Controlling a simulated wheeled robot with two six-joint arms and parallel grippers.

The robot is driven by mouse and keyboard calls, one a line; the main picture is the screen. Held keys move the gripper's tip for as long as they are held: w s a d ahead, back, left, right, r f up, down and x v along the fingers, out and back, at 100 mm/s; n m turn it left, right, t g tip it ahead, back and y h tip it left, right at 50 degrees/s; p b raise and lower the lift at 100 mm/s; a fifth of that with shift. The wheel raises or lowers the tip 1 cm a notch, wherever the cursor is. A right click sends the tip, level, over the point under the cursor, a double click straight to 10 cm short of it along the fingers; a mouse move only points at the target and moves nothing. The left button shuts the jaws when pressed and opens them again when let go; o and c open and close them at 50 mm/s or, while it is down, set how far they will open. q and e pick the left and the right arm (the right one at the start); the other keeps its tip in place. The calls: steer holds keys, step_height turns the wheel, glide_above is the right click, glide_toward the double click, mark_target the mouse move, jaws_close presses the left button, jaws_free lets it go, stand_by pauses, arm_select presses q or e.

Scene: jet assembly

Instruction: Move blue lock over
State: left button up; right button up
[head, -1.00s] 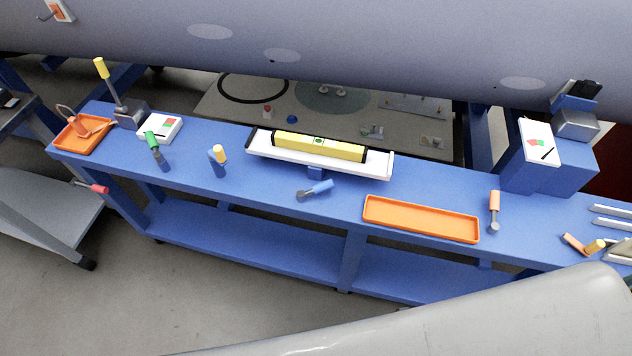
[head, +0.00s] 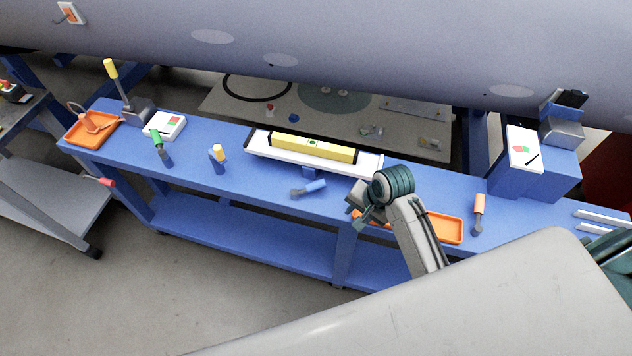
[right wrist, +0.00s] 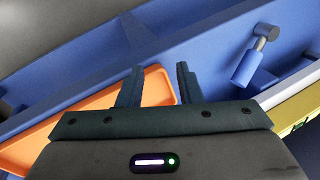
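The blue lock (head: 308,189), a blue cylinder handle with a grey metal end, lies on the blue workbench (head: 260,190) in front of the white tray. It also shows in the right wrist view (right wrist: 245,66) at the upper right, outside the fingers. My right gripper (head: 357,212) is over the bench, to the right of the blue lock and apart from it. In the right wrist view its two dark fingers (right wrist: 158,85) are spread with nothing between them.
An orange tray (head: 446,228) lies partly hidden behind my right arm. A white tray (head: 370,168) holds a yellow level (head: 312,148). Yellow-topped (head: 218,158), green-topped (head: 158,147) and orange-handled (head: 479,210) pieces stand or lie along the bench. Bench left of the blue lock is clear.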

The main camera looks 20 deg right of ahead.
mark_target(317, 183)
steer(key=w+a+r+m+y, duration=0.25)
steer(key=w+r+m, duration=0.5)
steer(key=w, duration=0.45)
steer(key=shift+g, duration=0.3)
steer(key=p+x, duration=0.1)
steer(key=x, duration=0.6)
steer(key=p+x, duration=0.1)
steer(key=x, duration=0.2)
steer(key=shift+s+a+f+p, duration=0.1)
steer(key=shift+s+f+p, duration=0.15)
steer(key=shift+f+p, duration=0.05)
steer(key=c, duration=0.6)
steer(key=shift+w, duration=0.1)
